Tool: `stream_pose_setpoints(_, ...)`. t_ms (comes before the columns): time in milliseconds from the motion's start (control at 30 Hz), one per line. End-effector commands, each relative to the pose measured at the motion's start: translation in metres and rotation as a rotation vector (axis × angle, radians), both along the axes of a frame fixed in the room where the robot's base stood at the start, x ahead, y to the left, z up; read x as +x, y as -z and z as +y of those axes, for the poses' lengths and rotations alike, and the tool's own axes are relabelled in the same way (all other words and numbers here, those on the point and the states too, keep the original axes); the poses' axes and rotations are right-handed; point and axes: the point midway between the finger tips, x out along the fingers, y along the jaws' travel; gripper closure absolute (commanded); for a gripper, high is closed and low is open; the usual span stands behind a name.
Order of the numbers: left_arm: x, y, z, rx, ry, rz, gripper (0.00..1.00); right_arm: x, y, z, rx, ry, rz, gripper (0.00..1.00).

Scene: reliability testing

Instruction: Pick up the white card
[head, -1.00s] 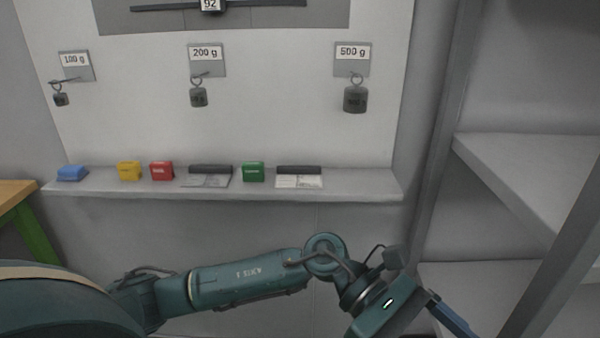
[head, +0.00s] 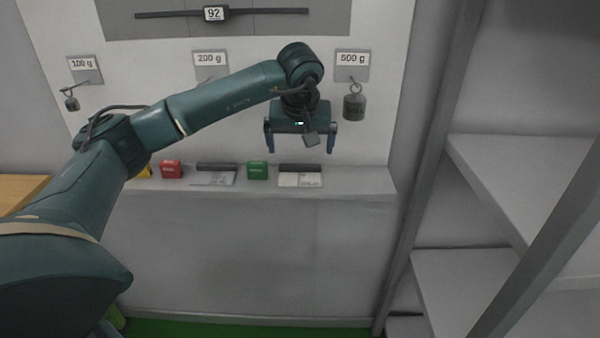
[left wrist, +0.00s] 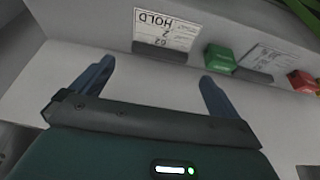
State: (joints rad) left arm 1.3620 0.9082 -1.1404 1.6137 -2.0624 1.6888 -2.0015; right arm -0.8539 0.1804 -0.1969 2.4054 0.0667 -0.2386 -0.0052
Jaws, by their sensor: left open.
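The white card (head: 300,181) lies on the wall shelf at its right part, with a dark strip along its back edge. In the left wrist view the white card (left wrist: 165,28) shows upside-down print reading "HOLD". A greyer card (head: 213,179) with a similar dark strip lies further left; part of it also shows in the left wrist view (left wrist: 262,58). My left gripper (head: 301,146) is open and empty, fingers pointing down, above the white card and apart from it. Its two fingers also show in the left wrist view (left wrist: 157,74). My right gripper is not in view.
The shelf (head: 345,181) also bears a green block (head: 257,170) between the cards, a red block (head: 171,169) and a partly hidden yellow block. Weights hang above, the 500 g weight (head: 354,106) right of my gripper. A shelving rack (head: 455,195) stands at the right.

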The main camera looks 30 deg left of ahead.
Motion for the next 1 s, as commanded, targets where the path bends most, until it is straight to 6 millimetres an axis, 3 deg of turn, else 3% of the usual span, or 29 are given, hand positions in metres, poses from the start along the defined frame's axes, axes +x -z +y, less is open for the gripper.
stream_pose_setpoints(600, 0.022, 0.065, 0.016, -0.002, 0.001, 0.000, 0.00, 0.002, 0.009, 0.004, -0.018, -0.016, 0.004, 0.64)
stream_pose_setpoints(867, 0.023, 0.068, 0.016, -0.002, 0.002, -0.001, 0.00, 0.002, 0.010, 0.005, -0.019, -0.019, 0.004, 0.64)
stream_pose_setpoints(1000, 0.023, 0.068, 0.016, -0.002, 0.002, -0.001, 0.10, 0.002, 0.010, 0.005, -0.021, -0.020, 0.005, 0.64)
